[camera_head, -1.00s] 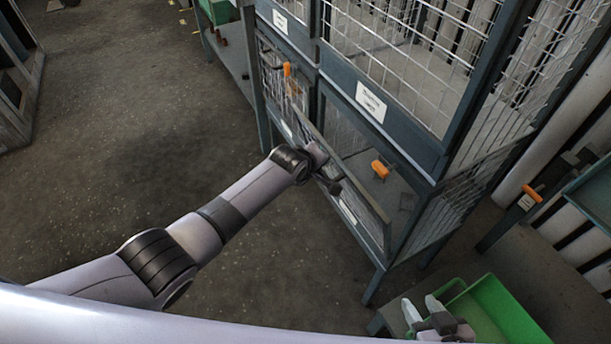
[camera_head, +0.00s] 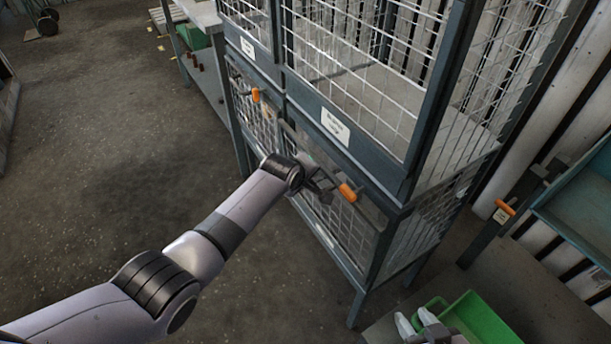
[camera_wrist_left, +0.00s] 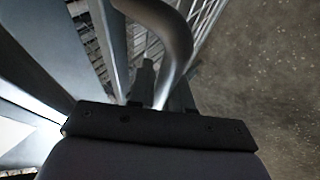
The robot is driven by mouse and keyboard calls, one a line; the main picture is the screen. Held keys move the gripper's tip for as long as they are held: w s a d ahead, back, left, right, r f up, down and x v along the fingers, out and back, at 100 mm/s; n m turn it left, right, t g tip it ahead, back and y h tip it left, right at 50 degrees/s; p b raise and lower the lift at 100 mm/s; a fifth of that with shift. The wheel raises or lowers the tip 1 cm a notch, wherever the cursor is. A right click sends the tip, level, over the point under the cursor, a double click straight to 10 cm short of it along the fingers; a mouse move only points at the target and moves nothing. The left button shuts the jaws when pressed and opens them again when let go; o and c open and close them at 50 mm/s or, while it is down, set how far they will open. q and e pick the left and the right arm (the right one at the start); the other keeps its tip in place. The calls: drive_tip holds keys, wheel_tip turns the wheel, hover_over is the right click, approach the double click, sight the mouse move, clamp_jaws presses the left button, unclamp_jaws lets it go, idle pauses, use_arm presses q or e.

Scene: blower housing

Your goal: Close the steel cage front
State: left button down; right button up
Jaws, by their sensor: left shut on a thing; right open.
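The steel cage front (camera_head: 352,236) is a mesh panel on the lower bay of the cage (camera_head: 372,150). It stands nearly upright against the frame; whether a small gap is left at its top I cannot tell. My left gripper (camera_head: 325,188) is at the panel's upper part, shut on a grey curved handle, which shows in the left wrist view (camera_wrist_left: 178,35) between the fingers (camera_wrist_left: 160,85). An orange-handled latch (camera_head: 347,192) is just right of this gripper. My right gripper (camera_head: 420,322) is open and empty at the bottom, partly cut off, by the green bin.
A green bin (camera_head: 482,322) stands at the lower right, near a blue-grey tray (camera_head: 580,205). A second orange handle (camera_head: 256,95) is on the neighbouring bay, another (camera_head: 505,207) on a post at right. The concrete floor (camera_head: 110,170) at left is clear.

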use_arm(q)
drive_tip(key=shift+w+d+r+h, duration=0.25)
drive_tip(key=shift+d+r+h, duration=0.25)
drive_tip(key=shift+d, duration=0.3)
drive_tip(key=c, duration=1.1)
unclamp_jaws()
drive_tip(key=shift+r, duration=0.1)
drive_tip(key=shift+y, duration=0.5)
drive_tip(key=s+a+r+p, duration=0.2)
drive_tip(key=s, duration=0.1)
drive_tip(key=s+a+r+p, duration=0.1)
drive_tip(key=s+r, duration=0.1)
drive_tip(key=shift+a+p, duration=0.15)
drive_tip(key=shift+p, duration=0.25)
drive_tip(key=shift+f, duration=0.1)
